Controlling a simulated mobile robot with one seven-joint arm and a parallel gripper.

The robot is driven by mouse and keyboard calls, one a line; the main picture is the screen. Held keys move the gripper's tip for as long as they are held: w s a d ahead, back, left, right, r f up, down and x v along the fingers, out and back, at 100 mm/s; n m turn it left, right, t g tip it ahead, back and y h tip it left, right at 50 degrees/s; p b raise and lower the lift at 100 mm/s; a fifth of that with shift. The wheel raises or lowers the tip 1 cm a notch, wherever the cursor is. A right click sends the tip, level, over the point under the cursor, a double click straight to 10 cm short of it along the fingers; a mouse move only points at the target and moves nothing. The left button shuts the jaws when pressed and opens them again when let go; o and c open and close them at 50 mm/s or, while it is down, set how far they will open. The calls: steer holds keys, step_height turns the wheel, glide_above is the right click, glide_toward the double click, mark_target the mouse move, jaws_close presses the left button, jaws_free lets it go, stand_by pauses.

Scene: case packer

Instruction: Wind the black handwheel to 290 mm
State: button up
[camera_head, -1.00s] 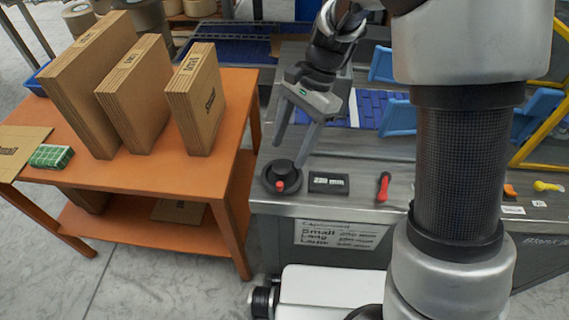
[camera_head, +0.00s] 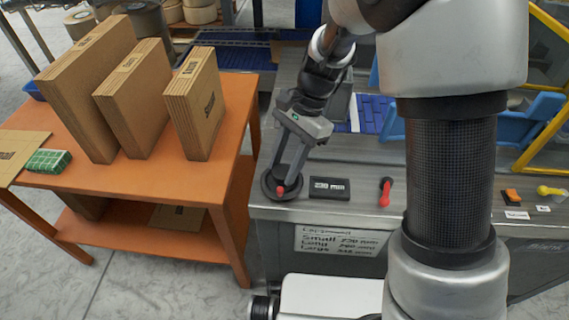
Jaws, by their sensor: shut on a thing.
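The black handwheel (camera_head: 268,191) lies at the left front corner of the machine's top, with a red knob (camera_head: 280,190) near its front edge. My gripper (camera_head: 285,180) reaches down over the wheel, its fingers shut on the wheel's raised part near the red knob. The fingers hide part of the hub, so the exact contact is hard to see. A dark display (camera_head: 329,188) just right of the wheel appears to read 230 mm.
A sign (camera_head: 342,241) on the machine front lists Small, Long and Large sizes. A red-handled lever (camera_head: 385,192), an orange switch (camera_head: 511,196) and a yellow knob (camera_head: 550,190) stand to the right. An orange table (camera_head: 150,182) with flat cartons (camera_head: 196,105) stands close left.

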steer(key=shift+r+n+p, duration=0.1)
steer(key=shift+n+p, duration=0.2)
steer(key=shift+p, duration=0.05)
